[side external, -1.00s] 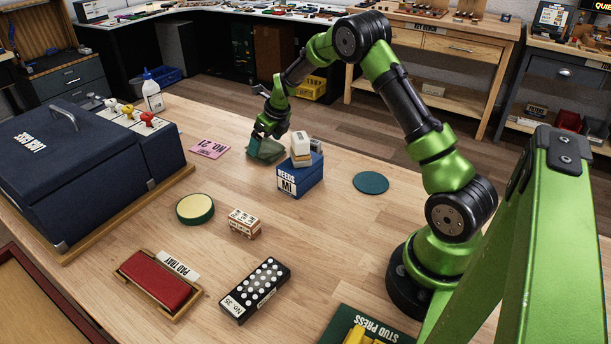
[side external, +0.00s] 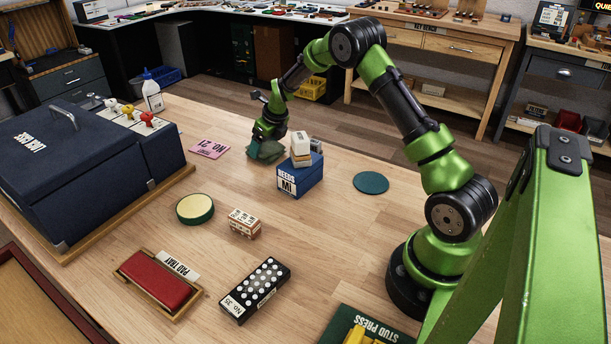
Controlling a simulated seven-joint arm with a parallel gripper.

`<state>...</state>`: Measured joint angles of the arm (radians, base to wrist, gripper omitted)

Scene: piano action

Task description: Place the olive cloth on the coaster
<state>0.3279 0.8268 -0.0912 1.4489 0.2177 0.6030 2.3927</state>
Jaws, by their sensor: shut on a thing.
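The olive cloth (side external: 265,152) is a dull green, crumpled piece at the far side of the table, just left of the blue needle box. My gripper (side external: 266,140) is over it, pointing down, and is shut on it. The cloth's lower part shows beneath the fingers; whether it touches the table I cannot tell. The fingertips are small and partly hidden by the cloth. The coaster appears to be the flat dark teal disc (side external: 371,183) lying bare on the table, right of the needle box.
A pink card (side external: 210,148), a round cream-topped tin (side external: 195,208), a small labelled block (side external: 245,223) and a studded black box (side external: 255,288) lie around. Table around the disc is clear.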

